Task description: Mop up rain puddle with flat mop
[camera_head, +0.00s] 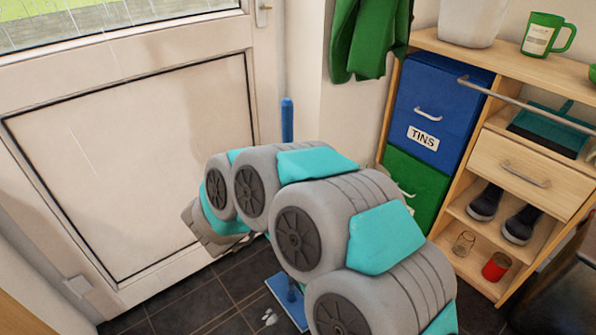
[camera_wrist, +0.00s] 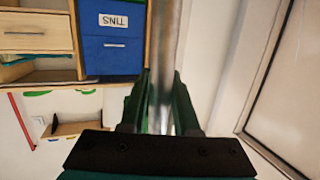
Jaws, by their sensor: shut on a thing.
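The flat mop stands with its handle near upright before the white door. In the head view the handle's blue sleeve (camera_head: 287,120) shows above my arm, and its blue flat head (camera_head: 288,301) is on the dark tiles, partly hidden by my arm. In the wrist view my gripper (camera_wrist: 160,105) has its dark green fingers closed on the grey metal mop handle (camera_wrist: 171,45). My arm hides the grip in the head view. Small pale wet-looking patches (camera_head: 269,317) lie on the floor just left of the mop head; I cannot tell the puddle's full outline.
The white door (camera_head: 130,150) fills the left. A wooden shelf unit (camera_head: 477,252) at right holds blue (camera_head: 437,105) and green bins, shoes (camera_head: 503,213), a glass jar and a red tin. A green cloth (camera_head: 370,38) hangs on the wall. Bare tiles (camera_head: 190,305) show before the door.

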